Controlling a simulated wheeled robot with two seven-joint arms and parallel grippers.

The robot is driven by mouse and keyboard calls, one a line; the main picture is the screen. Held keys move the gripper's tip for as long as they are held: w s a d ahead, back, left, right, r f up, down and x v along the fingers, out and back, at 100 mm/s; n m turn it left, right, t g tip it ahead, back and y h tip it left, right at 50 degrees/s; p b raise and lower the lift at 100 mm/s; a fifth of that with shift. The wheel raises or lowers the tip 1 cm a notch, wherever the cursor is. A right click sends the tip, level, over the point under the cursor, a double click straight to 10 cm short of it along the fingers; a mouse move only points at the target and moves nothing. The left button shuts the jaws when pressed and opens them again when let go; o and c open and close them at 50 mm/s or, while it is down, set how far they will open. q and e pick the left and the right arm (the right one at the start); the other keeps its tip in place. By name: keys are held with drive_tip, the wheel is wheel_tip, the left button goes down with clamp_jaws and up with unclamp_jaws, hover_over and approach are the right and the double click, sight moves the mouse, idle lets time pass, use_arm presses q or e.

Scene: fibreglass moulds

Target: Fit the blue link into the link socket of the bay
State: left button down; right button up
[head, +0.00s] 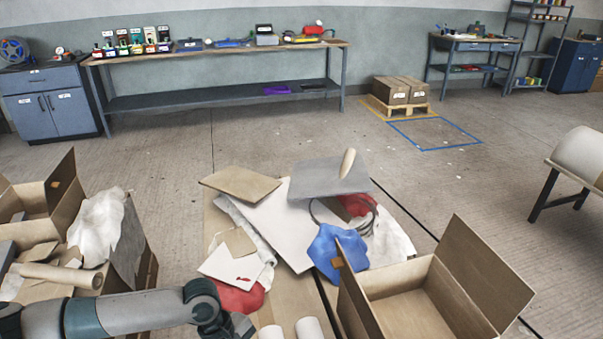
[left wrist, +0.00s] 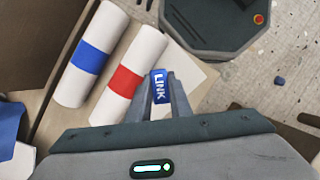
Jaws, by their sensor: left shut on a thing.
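The blue link (left wrist: 159,88) is a small blue piece with white lettering LINK, in the left wrist view. My left gripper (left wrist: 163,80) is shut on it and holds it above the work area beside two white rolls. In the head view my left arm comes in low from the left, and its wrist (head: 222,318) is at the bottom edge; the fingers and link do not show there. I cannot make out the bay's link socket in either view. My right gripper is not in view.
A white roll with a blue band (left wrist: 88,58) and one with a red band (left wrist: 129,78) lie near the gripper. An open cardboard box (head: 405,300) stands at right. Boards and cloths pile in the middle. A long bench (head: 225,97) stands at the back wall, with clear floor before it.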

use_arm(q)
drive_tip(key=a+r+m+y, duration=0.1)
drive_tip(key=a+r+m, duration=0.1)
drive_tip(key=r, duration=0.5)
drive_tip(key=w+a+r+m+g+y, duration=0.1)
drive_tip(key=a+r+m, duration=0.2)
drive_tip(key=r+m, duration=0.2)
drive_tip(key=a+r+m+g+y, duration=0.1)
drive_tip(key=r+m, duration=0.3)
drive_tip(key=r, duration=0.6)
drive_tip(key=shift+w+a+y, duration=0.3)
drive_tip(key=shift+a, duration=0.45)
drive_tip(key=shift+f, duration=0.2)
drive_tip(key=w+x, duration=0.1)
drive_tip(key=x, duration=1.3)
drive_tip(key=shift+w+f, duration=0.25)
drive_tip(key=shift+f, duration=0.1)
